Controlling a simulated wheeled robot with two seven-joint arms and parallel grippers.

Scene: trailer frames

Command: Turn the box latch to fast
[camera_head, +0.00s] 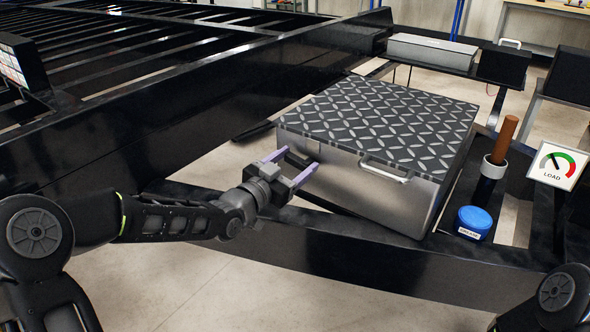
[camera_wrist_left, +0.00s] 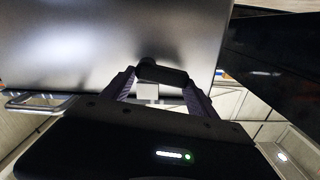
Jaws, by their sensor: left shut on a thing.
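The box (camera_head: 360,185) is silver metal with a dark diamond-plate lid (camera_head: 390,120), which is closed. It sits on the black trailer frame. A dark latch (camera_head: 297,158) is on the box's front face, near the left corner. My left gripper (camera_head: 293,166), with purple fingers, is shut on the latch. In the left wrist view the latch (camera_wrist_left: 163,73) lies between the fingertips, with a small pale block (camera_wrist_left: 148,92) below it. The fingers hide part of the latch. My right gripper is out of view.
A blue-capped cylinder (camera_head: 475,222), a brown rod (camera_head: 505,137) in a black holder and a LOAD gauge sign (camera_head: 557,165) stand to the right. Black frame beams (camera_head: 350,257) run in front and left.

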